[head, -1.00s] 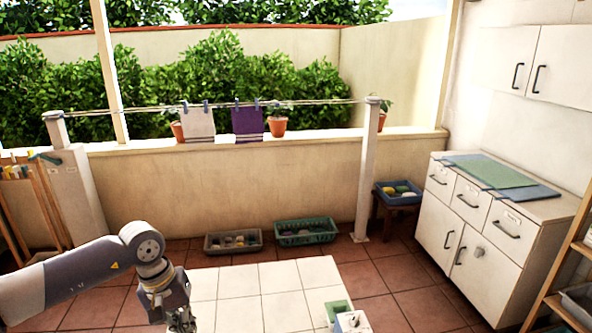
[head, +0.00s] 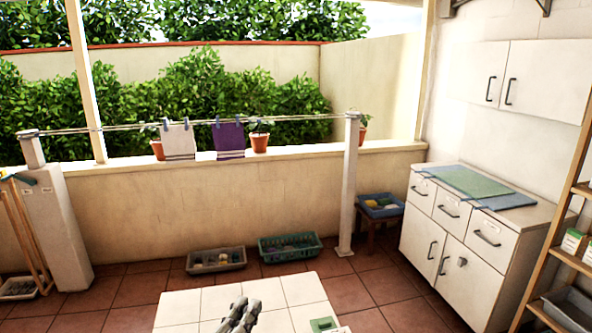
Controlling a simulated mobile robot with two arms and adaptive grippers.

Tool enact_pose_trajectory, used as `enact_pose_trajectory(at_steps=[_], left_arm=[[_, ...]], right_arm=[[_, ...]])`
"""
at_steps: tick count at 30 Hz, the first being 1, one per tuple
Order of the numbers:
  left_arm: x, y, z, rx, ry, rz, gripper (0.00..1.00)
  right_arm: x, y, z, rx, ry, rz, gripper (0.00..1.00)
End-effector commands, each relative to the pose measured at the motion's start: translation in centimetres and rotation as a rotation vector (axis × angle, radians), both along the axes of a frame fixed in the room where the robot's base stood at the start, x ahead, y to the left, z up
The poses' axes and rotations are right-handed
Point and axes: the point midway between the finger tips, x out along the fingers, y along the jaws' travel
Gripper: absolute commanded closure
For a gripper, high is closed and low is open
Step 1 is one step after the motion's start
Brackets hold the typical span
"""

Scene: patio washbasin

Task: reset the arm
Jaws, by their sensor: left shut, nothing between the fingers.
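My left gripper (head: 240,312) shows at the bottom middle of the head view, over the white tiled top (head: 186,305). Its grey fingers are close together and hold nothing. The rest of the left arm is below the picture edge. My right gripper is not in view. A small green object (head: 323,324) lies to the right of the left gripper, apart from it and partly cut off by the bottom edge.
A grey crate (head: 216,262) and a green basket (head: 290,248) stand on the floor by the low wall. A white cabinet (head: 462,260) and a wooden shelf (head: 566,232) are at the right. Red floor tiles between are clear.

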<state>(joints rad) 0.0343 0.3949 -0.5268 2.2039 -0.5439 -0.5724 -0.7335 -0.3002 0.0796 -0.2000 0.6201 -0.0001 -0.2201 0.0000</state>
Motion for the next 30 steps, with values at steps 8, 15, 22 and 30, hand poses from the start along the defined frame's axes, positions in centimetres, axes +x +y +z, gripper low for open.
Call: enact_pose_trajectory(at_steps=[8, 15, 22, 30], left_arm=[[-9.7, 8.8, -15.8, -0.678, 0.742, 0.477, 1.0], [-19.9, 10.7, -22.3, -0.962, 1.092, 0.803, 1.0], [-27.3, 11.0, -25.6, -1.105, 1.295, 1.046, 1.0], [-25.8, 10.8, -34.0, -1.079, 1.316, 1.057, 1.0]], right_arm=[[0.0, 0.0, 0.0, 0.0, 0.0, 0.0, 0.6], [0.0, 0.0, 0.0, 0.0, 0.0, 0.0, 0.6], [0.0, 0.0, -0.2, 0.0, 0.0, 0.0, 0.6], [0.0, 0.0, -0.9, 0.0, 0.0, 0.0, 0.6]])
